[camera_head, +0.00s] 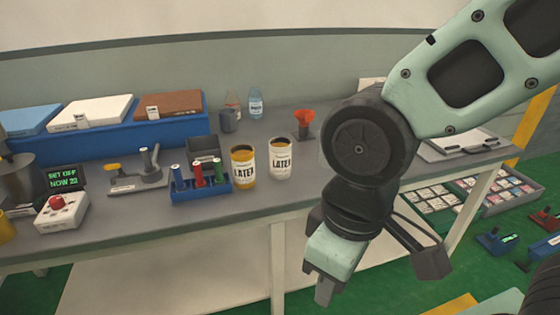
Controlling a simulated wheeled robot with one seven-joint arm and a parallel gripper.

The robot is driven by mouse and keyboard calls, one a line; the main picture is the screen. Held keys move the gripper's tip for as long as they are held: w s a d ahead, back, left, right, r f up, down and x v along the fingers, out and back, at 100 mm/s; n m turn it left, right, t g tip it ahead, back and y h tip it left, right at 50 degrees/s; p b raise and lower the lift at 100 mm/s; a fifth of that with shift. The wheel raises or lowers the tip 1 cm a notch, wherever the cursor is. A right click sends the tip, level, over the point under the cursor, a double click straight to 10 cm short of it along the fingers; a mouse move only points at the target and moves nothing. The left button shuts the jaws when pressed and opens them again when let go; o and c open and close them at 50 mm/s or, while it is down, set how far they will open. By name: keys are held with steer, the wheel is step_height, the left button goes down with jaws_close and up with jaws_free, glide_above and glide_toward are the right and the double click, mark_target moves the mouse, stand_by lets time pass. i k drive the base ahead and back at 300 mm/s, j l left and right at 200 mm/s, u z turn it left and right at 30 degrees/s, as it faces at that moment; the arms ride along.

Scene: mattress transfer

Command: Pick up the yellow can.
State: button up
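The yellow can (242,168) stands upright on the grey table near its front edge, with a pale label reading "LATEL" and a dark top. A similar white can (280,159) stands just to its right. My gripper (324,289) points down in front of the table, below and to the right of the yellow can and apart from it. I cannot tell whether its fingers are open or shut, and I see nothing held in it.
A blue rack (203,188) with coloured handles stands just left of the yellow can. A dark grey bin (204,152) is behind the rack. The table's front edge lies close before the cans.

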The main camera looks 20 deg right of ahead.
mark_target(243, 156)
steer(key=i+j+z, duration=0.2)
steer(key=j, duration=0.35)
steer(key=j+z, duration=0.2)
steer(key=j, duration=0.35)
steer(key=i+j+z, duration=0.15)
steer(key=j, duration=0.45)
